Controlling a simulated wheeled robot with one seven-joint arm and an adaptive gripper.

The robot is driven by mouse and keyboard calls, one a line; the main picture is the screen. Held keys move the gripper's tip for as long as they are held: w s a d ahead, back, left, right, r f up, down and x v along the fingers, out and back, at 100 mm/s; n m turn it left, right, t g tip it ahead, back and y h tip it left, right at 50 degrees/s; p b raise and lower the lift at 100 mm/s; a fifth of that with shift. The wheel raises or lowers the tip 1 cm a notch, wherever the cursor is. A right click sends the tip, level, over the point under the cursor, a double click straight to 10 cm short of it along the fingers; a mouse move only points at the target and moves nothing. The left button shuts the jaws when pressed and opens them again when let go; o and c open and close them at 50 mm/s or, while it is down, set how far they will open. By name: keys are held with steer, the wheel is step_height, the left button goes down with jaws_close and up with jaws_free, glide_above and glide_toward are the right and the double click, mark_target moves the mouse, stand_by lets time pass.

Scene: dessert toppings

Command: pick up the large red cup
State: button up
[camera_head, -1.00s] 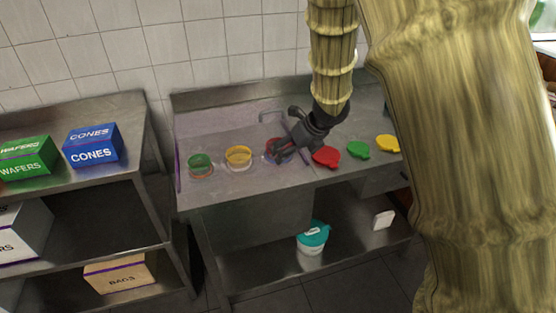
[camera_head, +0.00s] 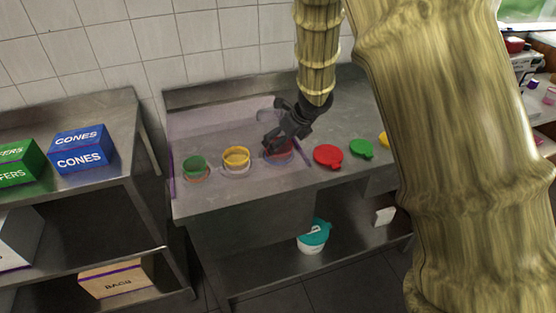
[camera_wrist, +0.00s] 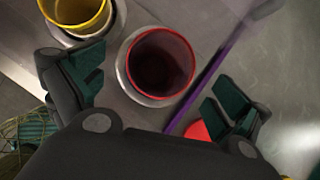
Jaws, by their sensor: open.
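The large red cup (camera_wrist: 160,63) stands in a round metal-rimmed holder in the counter. In the wrist view it lies ahead of and between the two open fingers of my gripper (camera_wrist: 165,95), looking empty and dark inside. In the head view the red cup (camera_head: 280,152) is partly hidden behind my gripper (camera_head: 272,143), which is just above and beside it. I cannot tell whether a finger touches the cup.
A yellow cup (camera_head: 236,157) and a green cup (camera_head: 195,165) stand to the left in a row. Red (camera_head: 328,156), green (camera_head: 361,149) and yellow (camera_head: 384,139) lids lie to the right. A clear panel with a purple edge (camera_wrist: 208,77) runs close beside the red cup.

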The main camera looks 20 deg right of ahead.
steer(key=shift+p+x, duration=0.55)
steer(key=shift+x, duration=2.2)
steer(key=shift+d, duration=0.1)
steer(key=c, duration=0.9)
